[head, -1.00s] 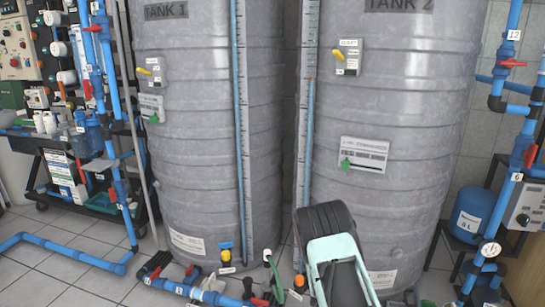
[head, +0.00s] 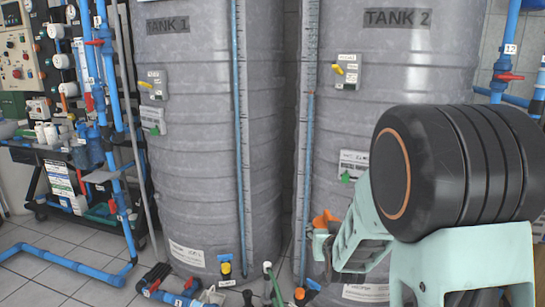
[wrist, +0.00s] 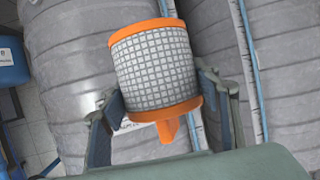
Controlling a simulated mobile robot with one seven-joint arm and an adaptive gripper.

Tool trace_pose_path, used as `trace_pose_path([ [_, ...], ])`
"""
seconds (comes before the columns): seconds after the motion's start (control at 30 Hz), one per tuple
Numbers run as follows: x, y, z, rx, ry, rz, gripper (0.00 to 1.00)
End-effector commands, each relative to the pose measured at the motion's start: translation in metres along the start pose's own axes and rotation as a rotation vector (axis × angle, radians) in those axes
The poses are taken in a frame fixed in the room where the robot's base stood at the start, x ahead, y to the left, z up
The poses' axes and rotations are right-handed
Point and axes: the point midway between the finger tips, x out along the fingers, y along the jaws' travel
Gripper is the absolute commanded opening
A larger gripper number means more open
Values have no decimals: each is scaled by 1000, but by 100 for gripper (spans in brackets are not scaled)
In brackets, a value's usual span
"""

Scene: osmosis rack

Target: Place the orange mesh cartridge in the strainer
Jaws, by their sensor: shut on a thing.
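The orange mesh cartridge (wrist: 153,70) has orange rims, a pale grid mesh and an orange tab below. In the wrist view it is held between the two fingers of my gripper (wrist: 163,100), which is shut on it. In the head view my gripper (head: 330,245) is in front of Tank 2, and a small orange part of the cartridge (head: 326,218) shows at its fingers; the rest is hidden. I cannot make out the strainer in either view.
Tank 1 (head: 195,130) and Tank 2 (head: 410,80) stand close behind my arm. Blue pipes (head: 70,265) run along the floor at left. A cart with bottles (head: 60,165) and a control panel (head: 20,60) stand at far left. Some tiled floor (head: 80,240) is clear.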

Motion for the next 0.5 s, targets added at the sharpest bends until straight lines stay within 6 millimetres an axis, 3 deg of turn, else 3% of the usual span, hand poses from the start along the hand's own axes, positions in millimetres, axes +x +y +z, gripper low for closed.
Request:
trace_pose_path([
  [0.2, -51, -15, -27, -31, 5, -76, 32],
  [0.5, -73, -14, -88, -29, 0, -73, 32],
])
